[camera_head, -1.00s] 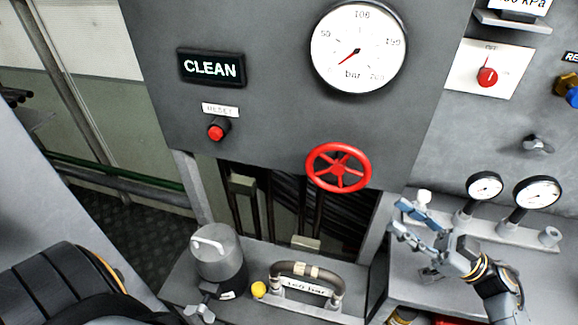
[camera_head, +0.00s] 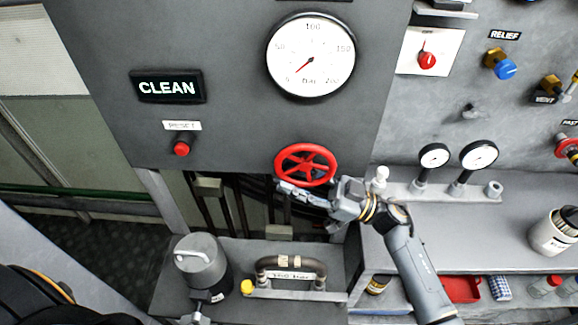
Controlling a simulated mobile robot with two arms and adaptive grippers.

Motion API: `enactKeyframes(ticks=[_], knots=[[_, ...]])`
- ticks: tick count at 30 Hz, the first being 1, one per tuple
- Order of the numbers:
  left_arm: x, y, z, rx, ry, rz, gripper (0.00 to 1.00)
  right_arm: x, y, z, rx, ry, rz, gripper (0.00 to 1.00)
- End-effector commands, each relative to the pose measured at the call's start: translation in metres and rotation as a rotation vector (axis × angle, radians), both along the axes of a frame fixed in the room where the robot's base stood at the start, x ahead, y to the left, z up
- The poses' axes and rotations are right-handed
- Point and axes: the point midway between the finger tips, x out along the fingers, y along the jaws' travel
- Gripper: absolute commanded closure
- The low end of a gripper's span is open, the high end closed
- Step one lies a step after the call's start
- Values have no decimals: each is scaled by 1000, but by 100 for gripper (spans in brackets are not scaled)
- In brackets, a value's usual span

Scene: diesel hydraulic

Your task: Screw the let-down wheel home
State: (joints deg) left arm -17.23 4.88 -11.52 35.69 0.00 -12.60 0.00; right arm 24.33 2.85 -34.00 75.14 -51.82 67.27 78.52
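The red let-down wheel (camera_head: 305,150) is a spoked handwheel low on the dark panel, under the large gauge (camera_head: 311,55). My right gripper (camera_head: 303,194) reaches in from the right, just below the wheel's lower rim. One finger lies along the bottom of the rim, close to it or touching; I cannot tell which. The other finger is partly hidden, so the finger gap is not clear. The gauge, marked in bar, has its needle near the low end.
A grey canister (camera_head: 201,265), a hose handle (camera_head: 290,263) and a yellow knob (camera_head: 247,287) stand on the ledge below. Two small gauges (camera_head: 434,155) (camera_head: 479,155) are right of my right gripper. A white tub (camera_head: 553,232) stands at far right.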

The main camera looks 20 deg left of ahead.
Motion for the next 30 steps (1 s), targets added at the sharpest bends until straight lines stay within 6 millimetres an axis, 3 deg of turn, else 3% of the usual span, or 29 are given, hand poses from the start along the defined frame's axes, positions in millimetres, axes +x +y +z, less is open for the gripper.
enactKeyframes(ticks=[5,13,14,19,30], knots=[[0,3,5,3,1,2,100,-2,11,5,0,1,-1,61],[-1,-2,5,-2,2,5,100,-2,13,5,0,0,-1,61],[-1,-3,5,-3,3,5,100,-2,13,5,0,0,-1,63],[-1,-7,5,-8,3,5,100,-2,13,5,0,0,-1,98],[-1,-7,0,-8,3,2,100,-2,13,2,12,4,-1,100]])
